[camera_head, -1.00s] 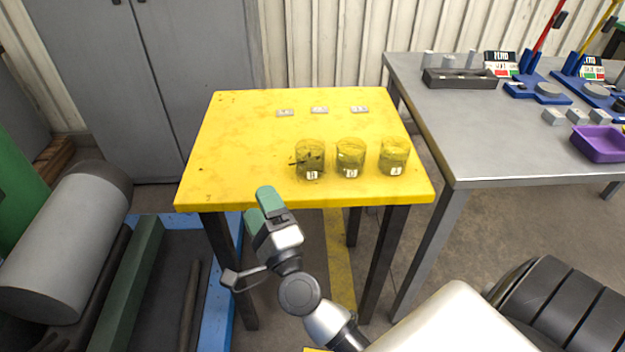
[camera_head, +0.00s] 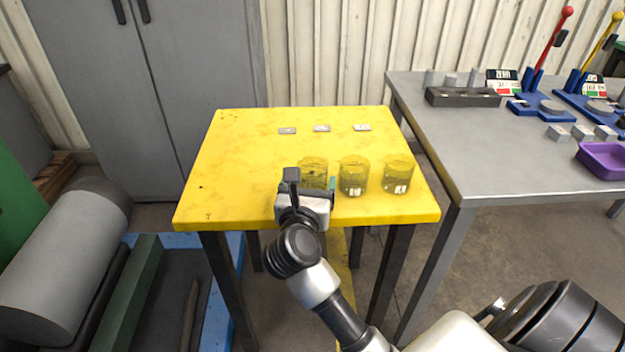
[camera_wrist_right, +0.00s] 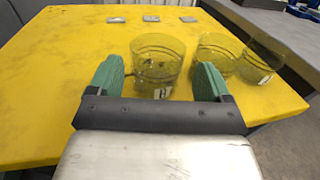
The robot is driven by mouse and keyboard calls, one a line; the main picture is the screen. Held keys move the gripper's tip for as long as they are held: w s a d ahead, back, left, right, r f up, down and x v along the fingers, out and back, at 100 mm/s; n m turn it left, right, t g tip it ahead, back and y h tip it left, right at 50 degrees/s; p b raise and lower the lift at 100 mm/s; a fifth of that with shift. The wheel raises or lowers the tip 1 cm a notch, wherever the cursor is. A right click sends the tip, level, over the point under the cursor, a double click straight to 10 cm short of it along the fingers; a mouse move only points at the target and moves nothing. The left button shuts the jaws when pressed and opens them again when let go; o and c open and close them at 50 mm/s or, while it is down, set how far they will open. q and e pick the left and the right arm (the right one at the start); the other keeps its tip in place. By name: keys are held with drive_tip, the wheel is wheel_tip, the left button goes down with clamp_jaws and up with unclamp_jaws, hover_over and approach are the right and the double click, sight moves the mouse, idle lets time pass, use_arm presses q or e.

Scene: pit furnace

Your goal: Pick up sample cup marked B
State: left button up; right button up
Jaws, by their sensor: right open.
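Three clear yellowish sample cups stand upright in a row near the front right of the yellow table (camera_head: 235,160). They are the left cup (camera_head: 314,164), the middle cup (camera_head: 354,176) and the right cup (camera_head: 397,174). Each has a small white label, but the letters are too small to read surely. My right gripper (camera_head: 312,184) is open at the left cup and partly hides it in the head view. In the right wrist view, the left cup (camera_wrist_right: 158,62) shows between the green fingers (camera_wrist_right: 160,78); contact cannot be told. My left gripper is not in view.
Several small grey plates (camera_head: 321,128) lie behind the cups. A grey table (camera_head: 455,140) at the right holds a purple tray (camera_head: 603,160) and a dark block (camera_head: 462,97). The left part of the yellow table is clear.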

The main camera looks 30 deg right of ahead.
sight(315, 160)
drive_tip(key=x, duration=0.5)
drive_tip(key=shift+w+a, duration=0.1)
drive_tip(key=shift+w, duration=0.05)
drive_tip(key=shift+c, duration=0.3)
drive_tip(key=c, duration=0.6)
drive_tip(key=shift+c, duration=0.2)
